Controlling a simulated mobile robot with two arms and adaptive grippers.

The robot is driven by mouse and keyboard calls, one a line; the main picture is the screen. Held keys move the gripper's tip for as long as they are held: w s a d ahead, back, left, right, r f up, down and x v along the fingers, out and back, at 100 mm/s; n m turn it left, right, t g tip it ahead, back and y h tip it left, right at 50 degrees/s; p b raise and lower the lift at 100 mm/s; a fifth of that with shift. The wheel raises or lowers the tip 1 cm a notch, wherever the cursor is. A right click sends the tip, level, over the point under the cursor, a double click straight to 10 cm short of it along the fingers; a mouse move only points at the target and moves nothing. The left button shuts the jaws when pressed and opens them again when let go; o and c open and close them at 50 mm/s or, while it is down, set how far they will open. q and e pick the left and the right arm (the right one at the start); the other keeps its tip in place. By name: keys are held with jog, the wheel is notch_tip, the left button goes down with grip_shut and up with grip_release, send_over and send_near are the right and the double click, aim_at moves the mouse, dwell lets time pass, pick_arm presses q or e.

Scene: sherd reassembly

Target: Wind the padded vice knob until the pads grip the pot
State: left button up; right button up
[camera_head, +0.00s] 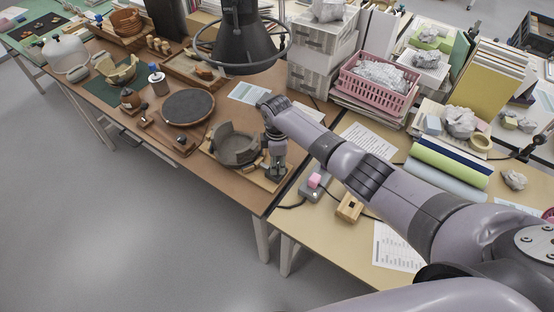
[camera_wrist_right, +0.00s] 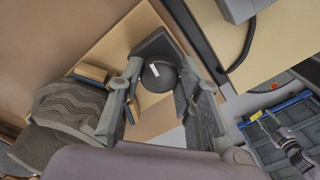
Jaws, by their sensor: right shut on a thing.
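The grey pot (camera_head: 238,148) is an open, broken-rimmed vessel standing on the wooden vice base (camera_head: 270,184) near the table's front edge. In the right wrist view the ridged pot (camera_wrist_right: 62,125) is at the lower left. A brown pad block (camera_wrist_right: 91,73) stands close beside it; whether they touch I cannot tell. The round black knob (camera_wrist_right: 158,76) with a white mark lies between the fingers of my right gripper (camera_wrist_right: 158,88). In the head view my right gripper (camera_head: 275,173) points down at the vice's right end, shut on the knob, which it hides. My left gripper is not visible.
A dark round turntable (camera_head: 188,107) sits left of the pot, and a black ring lamp (camera_head: 243,40) hangs behind. A pink basket (camera_head: 378,85) and white boxes (camera_head: 320,48) stand at the back right. A grey control box with a pink button (camera_head: 315,182) lies right of the vice.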

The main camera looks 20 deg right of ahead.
jog(key=m+p, duration=0.2)
jog(key=m, duration=0.4)
jog(key=shift+s+r+p, duration=0.1)
jog(key=shift+p, duration=0.25)
jog(key=m+p, duration=0.2)
jog(key=m, duration=0.4)
jog(key=shift+a+m, duration=0.1)
jog(key=shift+m, duration=0.3)
jog(key=m+p, duration=0.1)
jog(key=m, duration=0.5)
jog(key=shift+a, duration=0.1)
jog(key=m, duration=0.6)
jog(key=shift+m, duration=0.3)
jog(key=o, duration=1.1)
jog(key=shift+o, duration=0.2)
